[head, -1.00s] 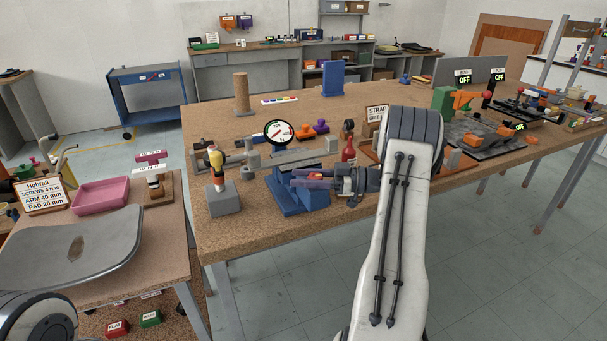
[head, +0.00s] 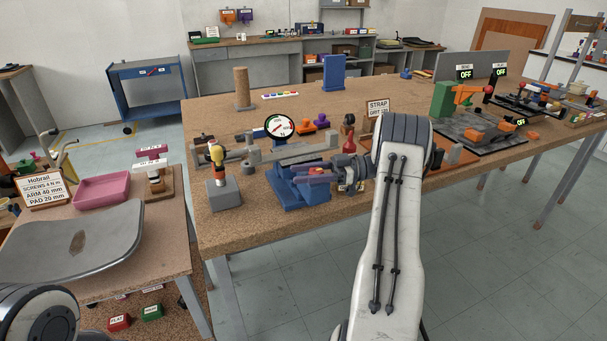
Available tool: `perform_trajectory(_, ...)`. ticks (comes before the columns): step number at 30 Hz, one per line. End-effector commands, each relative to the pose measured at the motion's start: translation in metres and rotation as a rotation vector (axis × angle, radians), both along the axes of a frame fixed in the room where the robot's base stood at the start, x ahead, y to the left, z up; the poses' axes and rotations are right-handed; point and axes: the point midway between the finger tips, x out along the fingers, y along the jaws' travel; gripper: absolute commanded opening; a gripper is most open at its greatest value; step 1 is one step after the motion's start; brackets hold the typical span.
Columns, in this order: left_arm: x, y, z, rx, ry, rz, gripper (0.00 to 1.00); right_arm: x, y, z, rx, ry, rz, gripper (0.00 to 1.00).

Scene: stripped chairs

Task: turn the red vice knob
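A blue vice (head: 291,194) stands on the near edge of the cork-topped bench. My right gripper (head: 311,175) reaches in from the right, with its fingers over the top of the vice. A reddish-purple patch shows at the fingers, but I cannot tell whether it is the red vice knob or part of the gripper. The finger gap is too small to read, so I cannot tell open from shut. Part of my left arm shows at the bottom left; its gripper is out of view.
A grey block with a yellow-and-red handled tool (head: 218,160) stands left of the vice. A red tool (head: 349,147) stands upright just behind my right gripper. A dial gauge (head: 279,127) and a STRAP sign (head: 378,107) are farther back. The bench's left front corner is clear.

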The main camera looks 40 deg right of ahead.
Motion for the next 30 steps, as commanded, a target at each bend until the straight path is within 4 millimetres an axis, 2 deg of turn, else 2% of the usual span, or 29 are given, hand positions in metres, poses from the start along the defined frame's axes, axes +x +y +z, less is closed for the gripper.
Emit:
perform_trajectory(1, 0.000, 0.000, 0.000, 0.000, 0.000, 0.000, 0.89, 0.004, -0.002, 0.004, -0.008, -0.011, -0.012, 0.66)
perform_trajectory(2, 0.000, 0.000, 0.000, 0.000, 0.000, 0.000, 0.89, 0.004, -0.002, 0.004, -0.006, -0.010, -0.012, 0.76)
perform_trajectory(14, 0.000, 0.000, -0.001, 0.000, 0.000, 0.000, 0.89, -0.001, -0.007, 0.001, -0.001, -0.007, -0.011, 0.76)
perform_trajectory(19, 0.000, 0.000, -0.007, 0.000, 0.000, 0.000, 0.89, -0.013, -0.031, -0.001, -0.003, -0.008, -0.012, 0.76)
perform_trajectory(25, 0.000, 0.000, -0.014, 0.000, 0.000, 0.000, 0.89, -0.035, -0.075, -0.001, -0.006, -0.011, -0.014, 0.76)
perform_trajectory(27, 0.000, 0.000, 0.010, 0.001, 0.001, 0.000, 0.89, -0.034, -0.075, 0.011, -0.001, -0.006, -0.009, 0.76)
perform_trajectory(30, 0.000, 0.000, 0.026, -0.001, -0.001, 0.000, 0.89, -0.035, -0.079, 0.012, -0.001, -0.005, -0.010, 0.76)
